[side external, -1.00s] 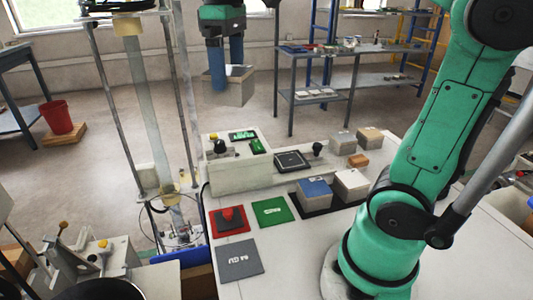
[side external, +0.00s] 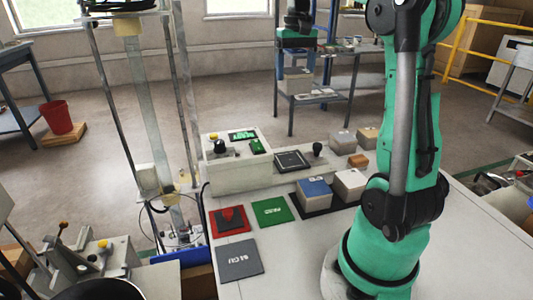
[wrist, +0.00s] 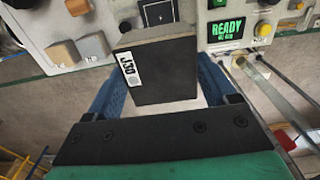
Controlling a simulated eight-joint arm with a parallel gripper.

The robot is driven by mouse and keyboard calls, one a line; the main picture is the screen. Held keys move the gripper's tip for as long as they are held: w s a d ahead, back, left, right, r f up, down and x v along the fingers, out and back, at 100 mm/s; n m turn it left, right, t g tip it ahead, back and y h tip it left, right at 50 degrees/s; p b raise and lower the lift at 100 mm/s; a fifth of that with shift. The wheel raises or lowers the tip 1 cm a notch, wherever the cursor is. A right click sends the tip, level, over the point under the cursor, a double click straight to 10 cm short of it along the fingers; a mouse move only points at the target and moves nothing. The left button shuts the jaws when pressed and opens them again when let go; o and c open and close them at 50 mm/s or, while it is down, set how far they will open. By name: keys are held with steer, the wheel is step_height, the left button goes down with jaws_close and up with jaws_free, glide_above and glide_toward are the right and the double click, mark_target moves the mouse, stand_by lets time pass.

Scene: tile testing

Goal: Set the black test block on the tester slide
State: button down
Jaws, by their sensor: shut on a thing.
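My gripper (wrist: 152,92) is shut on a block (wrist: 165,72), with one blue finger on each side. In the wrist view the block has a dark, nearly black face, a white label reading J30 and a brownish-grey top. In the wrist view a similar plate (wrist: 158,12) lies just beyond the block, partly cut off.
Blue-topped (side external: 314,188) and pale (side external: 350,185) blocks sit on a black mat. Other small blocks (side external: 342,142) stand behind. Red (side external: 230,221), green (side external: 272,211) and grey (side external: 239,260) pads lie in front. A black knob (side external: 318,149) rises beside the plate. A screen (wrist: 227,30) reads READY.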

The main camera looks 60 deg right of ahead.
step_height(320, 180, down, 18)
steer(key=shift+f, duration=0.25)
stand_by(0.5)
steer(key=shift+f, duration=0.25)
stand_by(1.0)
jaws_free()
step_height(320, 180, up, 6)
stand_by(0.8)
